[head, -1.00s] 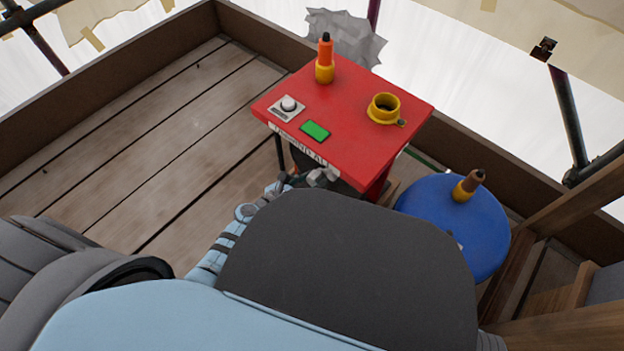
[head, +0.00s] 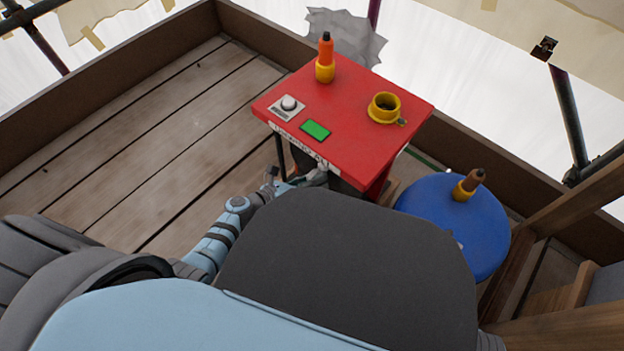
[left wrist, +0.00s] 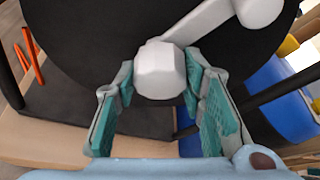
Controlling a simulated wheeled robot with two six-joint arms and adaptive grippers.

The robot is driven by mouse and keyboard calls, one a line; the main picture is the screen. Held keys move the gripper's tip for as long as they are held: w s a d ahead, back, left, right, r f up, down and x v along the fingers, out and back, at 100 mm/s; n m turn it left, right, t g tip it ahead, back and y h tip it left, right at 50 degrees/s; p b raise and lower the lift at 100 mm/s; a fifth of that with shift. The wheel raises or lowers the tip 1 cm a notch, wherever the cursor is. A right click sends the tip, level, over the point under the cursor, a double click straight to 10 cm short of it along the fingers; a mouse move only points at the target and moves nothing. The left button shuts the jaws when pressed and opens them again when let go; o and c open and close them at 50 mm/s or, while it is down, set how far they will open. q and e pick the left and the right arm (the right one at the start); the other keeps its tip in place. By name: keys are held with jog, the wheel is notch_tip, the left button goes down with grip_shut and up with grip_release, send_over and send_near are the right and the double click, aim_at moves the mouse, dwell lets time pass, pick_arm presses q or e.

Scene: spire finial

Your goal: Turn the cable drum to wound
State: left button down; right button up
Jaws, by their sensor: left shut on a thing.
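The cable drum's round black face (left wrist: 90,35) fills the upper part of the left wrist view. A pale grey crank arm (left wrist: 200,20) crosses it to a faceted grey knob (left wrist: 160,70). My left gripper (left wrist: 160,75) is shut on this knob, with a teal-padded finger on each side. In the head view my left gripper (head: 312,178) is at the front edge of the red box (head: 350,115), partly hidden by my own body. The drum is mostly hidden there beneath the red top. My right gripper is not in view.
A blue round stool (head: 450,225) with a brown-and-yellow piece (head: 468,186) stands right. Plank floor (head: 130,140) is clear at left.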

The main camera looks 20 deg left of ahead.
pick_arm(q)
jog(key=shift+s, duration=0.1)
jog(key=c, duration=1)
grip_release()
jog(key=shift+c, duration=0.2)
jog(key=v, duration=1.2)
